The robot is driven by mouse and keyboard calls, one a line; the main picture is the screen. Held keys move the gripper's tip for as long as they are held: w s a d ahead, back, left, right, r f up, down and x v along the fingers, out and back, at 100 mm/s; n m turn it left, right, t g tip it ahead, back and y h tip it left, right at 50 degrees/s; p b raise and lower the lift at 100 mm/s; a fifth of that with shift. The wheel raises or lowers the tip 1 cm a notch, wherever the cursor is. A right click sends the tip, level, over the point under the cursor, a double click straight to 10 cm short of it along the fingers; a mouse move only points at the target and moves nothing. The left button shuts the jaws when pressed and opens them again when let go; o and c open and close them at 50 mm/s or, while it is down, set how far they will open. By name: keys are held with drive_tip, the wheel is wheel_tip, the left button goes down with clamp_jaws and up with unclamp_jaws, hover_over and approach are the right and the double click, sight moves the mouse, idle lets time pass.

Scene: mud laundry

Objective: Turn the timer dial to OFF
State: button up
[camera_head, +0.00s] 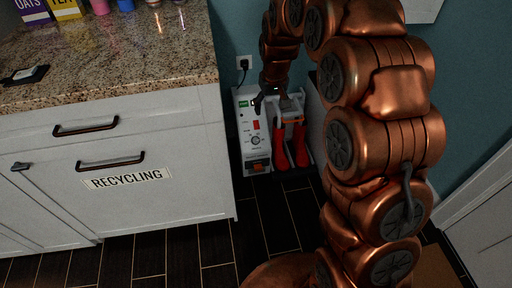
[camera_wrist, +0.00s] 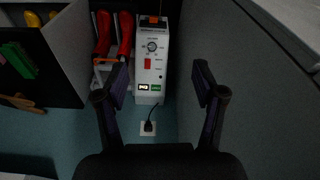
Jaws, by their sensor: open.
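A white timer box (camera_head: 247,150) stands on the floor between the cabinet and the boots. Its round timer dial (camera_head: 255,140) is on the front panel, below a red switch (camera_head: 256,124). In the wrist view the box appears inverted, with the dial (camera_wrist: 151,46) near the top and the red switch (camera_wrist: 147,64) below it. The dial's pointer setting is too small to read. My gripper (camera_head: 272,98) is open and empty near the top of the box. In the wrist view its fingers (camera_wrist: 160,78) are spread apart, with the dial visible beyond them; no contact shows.
Red boots (camera_head: 291,145) stand in a rack right beside the box. A white cabinet (camera_head: 150,160) with a granite counter (camera_head: 120,50) is at the left. A cord runs to a wall outlet (camera_head: 244,62) above the box. Dark tiled floor (camera_head: 225,255) is clear in front.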

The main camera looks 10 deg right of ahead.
drive_tip(key=w+f+t+b, duration=0.1)
drive_tip(key=w+f+b, duration=0.5)
drive_tip(key=f, duration=0.4)
drive_tip(key=w+f+b, duration=0.3)
drive_tip(key=w+f, duration=0.5)
drive_tip(key=f, duration=0.2)
drive_tip(key=t+b, duration=0.2)
drive_tip(key=b, duration=0.6)
approach(256, 140)
drive_tip(key=f, duration=0.2)
drive_tip(key=shift+n, duration=0.5)
drive_tip(key=shift+w+b+x, duration=0.2)
drive_tip(key=shift+b+x, duration=0.5)
drive_tip(key=shift+x, duration=1.2)
drive_tip(key=shift+w+b+x, duration=0.2)
drive_tip(key=shift+b+x, duration=0.45)
drive_tip(key=shift+x, duration=1.3)
drive_tip(key=shift+r, duration=0.2)
drive_tip(key=shift+c, duration=0.3)
drive_tip(key=c, duration=1.1)
